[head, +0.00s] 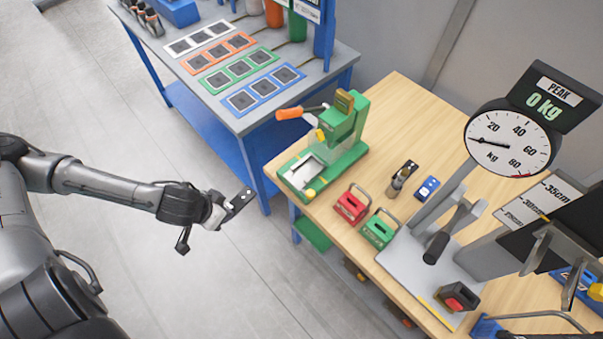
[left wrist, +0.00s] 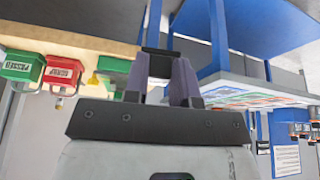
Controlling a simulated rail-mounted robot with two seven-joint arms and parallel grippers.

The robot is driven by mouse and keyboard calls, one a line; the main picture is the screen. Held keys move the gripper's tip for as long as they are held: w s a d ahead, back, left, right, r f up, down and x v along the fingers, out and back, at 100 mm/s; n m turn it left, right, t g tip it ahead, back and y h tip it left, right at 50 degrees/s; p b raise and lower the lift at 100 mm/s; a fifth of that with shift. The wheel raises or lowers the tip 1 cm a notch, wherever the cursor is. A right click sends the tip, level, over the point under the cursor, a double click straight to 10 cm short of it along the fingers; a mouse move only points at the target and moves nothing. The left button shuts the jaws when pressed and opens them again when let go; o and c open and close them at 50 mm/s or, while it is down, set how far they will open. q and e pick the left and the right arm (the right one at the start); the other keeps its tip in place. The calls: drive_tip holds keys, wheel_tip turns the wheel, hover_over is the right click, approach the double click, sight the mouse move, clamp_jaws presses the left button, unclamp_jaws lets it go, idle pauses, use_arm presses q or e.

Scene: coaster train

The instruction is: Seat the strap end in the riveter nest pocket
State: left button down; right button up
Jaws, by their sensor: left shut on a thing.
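My left gripper (head: 241,201) is in the head view, over the floor left of the wooden bench and apart from the riveter. In the left wrist view its two purple-grey fingers (left wrist: 165,66) are shut on a small dark piece, taken as the strap end (left wrist: 159,52), at the fingertips. The strap end cannot be told apart from the dark gripper in the head view. The green riveter (head: 352,133) with an orange handle stands on the bench, its pale nest plate (head: 303,173) facing front left. No strap shows in the nest; fine pocket detail is too small to tell. My right gripper is not in view.
A red box (head: 351,204) and a green box (head: 380,229) stand beside the riveter. A pull tester with a dial (head: 509,138) is at right. A grey-topped blue table (head: 266,117) with coloured mats stands behind. Floor around the gripper is clear.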

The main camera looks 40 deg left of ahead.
use_arm(q)
drive_tip(key=shift+w+d+r+m, duration=0.2)
drive_tip(key=shift+w+d, duration=0.1)
drive_tip(key=shift+d, duration=0.2)
drive_tip(key=shift+w+d+r+m, duration=0.15)
drive_tip(key=shift+w+d+m, duration=0.1)
drive_tip(key=shift+d, duration=0.25)
drive_tip(key=shift+w+d+r+m+h, duration=0.15)
drive_tip(key=shift+w+d+m+h, duration=0.15)
drive_tip(key=shift+w+d, duration=0.4)
hover_over(294, 180)
drive_tip(key=s, duration=0.2)
drive_tip(key=shift+w, duration=0.2)
drive_tip(key=shift+f+b, duration=0.35)
drive_tip(key=shift+f, duration=1.5)
drive_tip(key=c, duration=1.4)
unclamp_jaws()
drive_tip(key=o, duration=0.5)
drive_tip(key=shift+c, duration=0.2)
